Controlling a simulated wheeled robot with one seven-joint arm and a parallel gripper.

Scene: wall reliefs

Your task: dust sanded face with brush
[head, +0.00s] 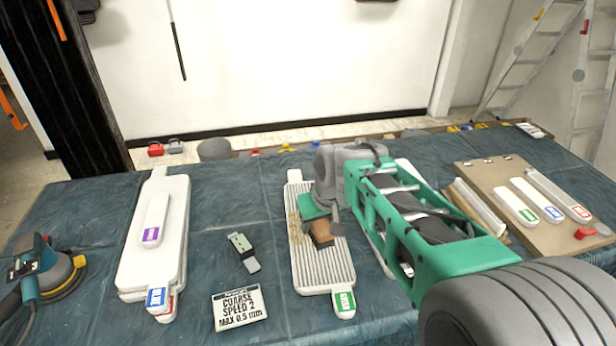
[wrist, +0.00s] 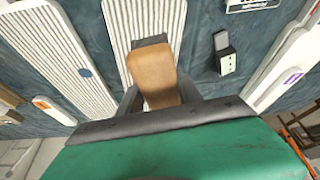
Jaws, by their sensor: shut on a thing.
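A white ribbed panel (head: 322,275) with a green label lies on the covered table, in the middle of the head view. It also shows in the wrist view (wrist: 118,18). Yellowish dust (head: 296,226) speckles its left side. My gripper (head: 318,222) is over this panel and shut on a brush (head: 321,234) with a brown wooden body. The brush body fills the space between the fingers in the wrist view (wrist: 154,75). Its dark underside shows only partly, and whether it touches the ribs I cannot tell.
A second ribbed panel (wrist: 55,50) lies beside it, mostly behind my arm in the head view. White reliefs (head: 150,245), a small grey-green tool (head: 243,250), a printed card (head: 240,308) and a sander (head: 35,268) are left. A brown board (head: 540,205) with pieces is right.

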